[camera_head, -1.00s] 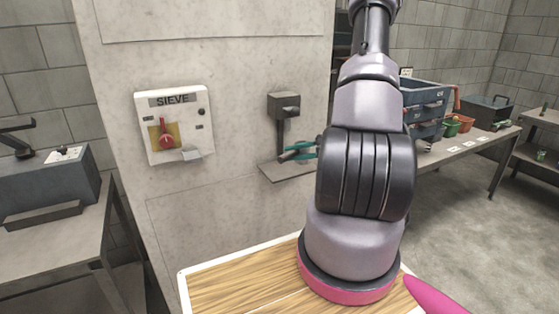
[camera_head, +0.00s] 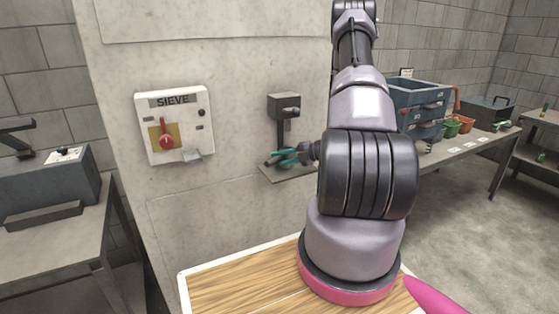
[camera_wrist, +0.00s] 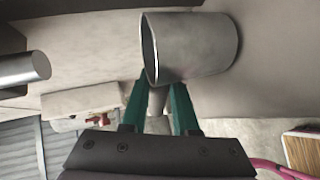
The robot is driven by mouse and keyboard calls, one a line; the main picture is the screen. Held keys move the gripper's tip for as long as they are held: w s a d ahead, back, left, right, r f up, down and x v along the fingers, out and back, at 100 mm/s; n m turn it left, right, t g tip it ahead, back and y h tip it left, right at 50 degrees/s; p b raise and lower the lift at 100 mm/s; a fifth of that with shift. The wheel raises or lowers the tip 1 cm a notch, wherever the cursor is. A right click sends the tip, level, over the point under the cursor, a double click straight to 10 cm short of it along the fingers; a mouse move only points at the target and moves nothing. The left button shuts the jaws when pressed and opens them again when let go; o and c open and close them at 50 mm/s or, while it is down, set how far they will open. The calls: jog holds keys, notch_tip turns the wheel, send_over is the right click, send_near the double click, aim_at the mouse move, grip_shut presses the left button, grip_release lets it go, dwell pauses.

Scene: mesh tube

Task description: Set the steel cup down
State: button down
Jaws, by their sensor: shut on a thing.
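The steel cup (camera_wrist: 190,48) shows in the wrist view as a plain grey cylinder lying sideways in the picture, at the tips of my green fingers. My gripper (camera_wrist: 163,88) is shut on it, though the cup hides the fingertips' contact. In the head view, my gripper (camera_head: 280,157) is just above the small grey wall ledge (camera_head: 292,174). I cannot make out the cup there, nor tell whether it touches the ledge.
A dark wall fixture (camera_head: 284,106) stands over the ledge, close to my gripper. The SIEVE panel (camera_head: 174,125) with its red knob is to the left. A bench (camera_head: 474,147) with bins and pots is at right. A grey metal cylinder (camera_wrist: 24,68) shows at left in the wrist view.

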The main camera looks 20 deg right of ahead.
jog(key=shift+w+f, duration=0.25)
jog(key=shift+f, duration=0.15)
jog(key=c, duration=0.7)
grip_release()
jog(key=shift+f, duration=0.1)
